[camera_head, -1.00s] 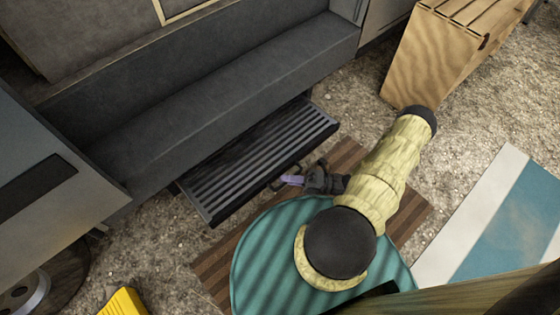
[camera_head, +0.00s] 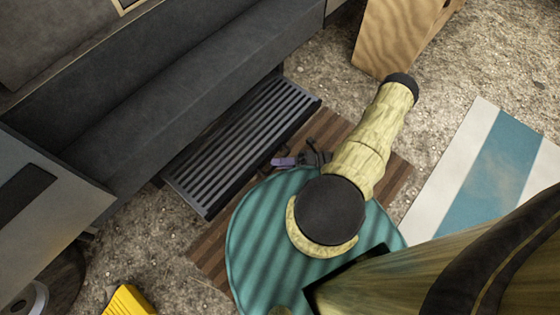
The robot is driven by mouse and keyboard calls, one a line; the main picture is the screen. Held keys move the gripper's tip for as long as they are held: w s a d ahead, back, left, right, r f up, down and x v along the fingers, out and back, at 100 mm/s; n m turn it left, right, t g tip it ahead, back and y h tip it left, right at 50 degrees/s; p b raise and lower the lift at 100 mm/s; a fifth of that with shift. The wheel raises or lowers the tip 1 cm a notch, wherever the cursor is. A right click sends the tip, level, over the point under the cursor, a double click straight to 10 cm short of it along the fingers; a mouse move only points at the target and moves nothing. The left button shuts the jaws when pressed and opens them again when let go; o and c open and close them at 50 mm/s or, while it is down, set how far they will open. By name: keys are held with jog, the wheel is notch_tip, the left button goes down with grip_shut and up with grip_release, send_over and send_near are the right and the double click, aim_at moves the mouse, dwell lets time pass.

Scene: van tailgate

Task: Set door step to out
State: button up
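The door step (camera_head: 240,145) is a dark ribbed tread that sticks out from under the van's grey sill. Its front edge faces my arm. My gripper (camera_head: 279,162) is small in the view, just off the front edge of the step near its middle. A purple part shows at the gripper's fingers. I cannot tell whether the fingers touch the step or how far apart they are. My arm's pale yellow links hide part of the ground beside it.
A brown striped mat (camera_head: 222,262) lies in front of the step. A wooden crate-like table (camera_head: 390,38) stands at the upper right. A blue and white striped mat (camera_head: 480,170) lies at the right. A yellow object (camera_head: 128,300) is at the lower left. Gravel is open between them.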

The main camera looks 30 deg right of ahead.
dwell(0.3)
jog(key=p+v, duration=0.3)
jog(key=v, duration=1.4)
jog(key=shift+d, duration=0.2)
jog(key=shift+r, duration=0.15)
